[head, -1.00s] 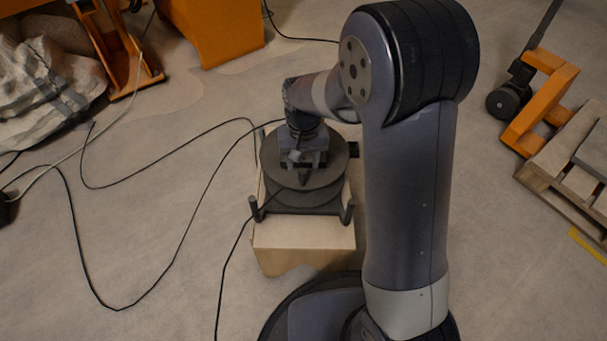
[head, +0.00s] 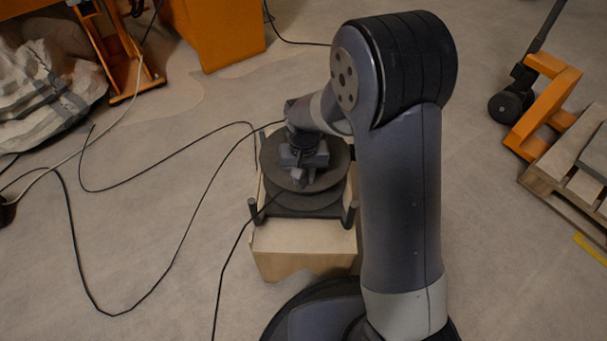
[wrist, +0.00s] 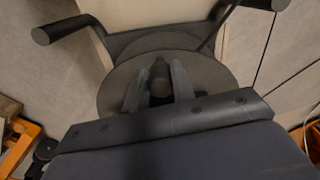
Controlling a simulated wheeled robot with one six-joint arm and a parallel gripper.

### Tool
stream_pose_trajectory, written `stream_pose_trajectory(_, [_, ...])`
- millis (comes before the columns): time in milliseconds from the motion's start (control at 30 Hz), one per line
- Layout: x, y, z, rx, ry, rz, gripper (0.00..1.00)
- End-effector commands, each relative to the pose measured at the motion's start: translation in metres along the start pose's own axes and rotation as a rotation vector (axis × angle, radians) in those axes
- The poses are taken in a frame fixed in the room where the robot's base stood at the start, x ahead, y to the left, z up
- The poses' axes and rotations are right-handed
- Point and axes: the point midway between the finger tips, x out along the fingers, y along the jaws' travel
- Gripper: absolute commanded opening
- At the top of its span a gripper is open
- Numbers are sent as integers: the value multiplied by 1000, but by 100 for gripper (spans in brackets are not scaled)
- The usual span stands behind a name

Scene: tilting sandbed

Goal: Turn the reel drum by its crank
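The reel drum, a dark grey disc (head: 332,172), lies flat in a dark frame on a pale wooden base; its rim also shows in the wrist view (wrist: 222,82). The crank's short dark knob (wrist: 160,76) stands up from the disc. My gripper (head: 301,177) is over the near left part of the disc. In the wrist view my gripper (wrist: 160,82) has one finger on each side of the knob, close against it, and looks shut on it. The rest of the crank and the disc's far side are partly hidden by my gripper and arm.
The wooden base (head: 300,238) has dark upright posts (head: 350,212) at its near corners. A black cable (head: 205,200) loops over the floor at left. An orange pallet jack (head: 545,100) and a wooden pallet (head: 560,170) stand at right. An orange cabinet (head: 215,35) is behind.

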Motion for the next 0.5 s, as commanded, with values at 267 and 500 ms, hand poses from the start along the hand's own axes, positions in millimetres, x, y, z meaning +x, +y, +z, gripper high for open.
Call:
stream_pose_trajectory(267, [0, 0, 0, 0, 0, 0, 0])
stream_pose_trajectory(500, [0, 0, 0, 0, 0, 0, 0])
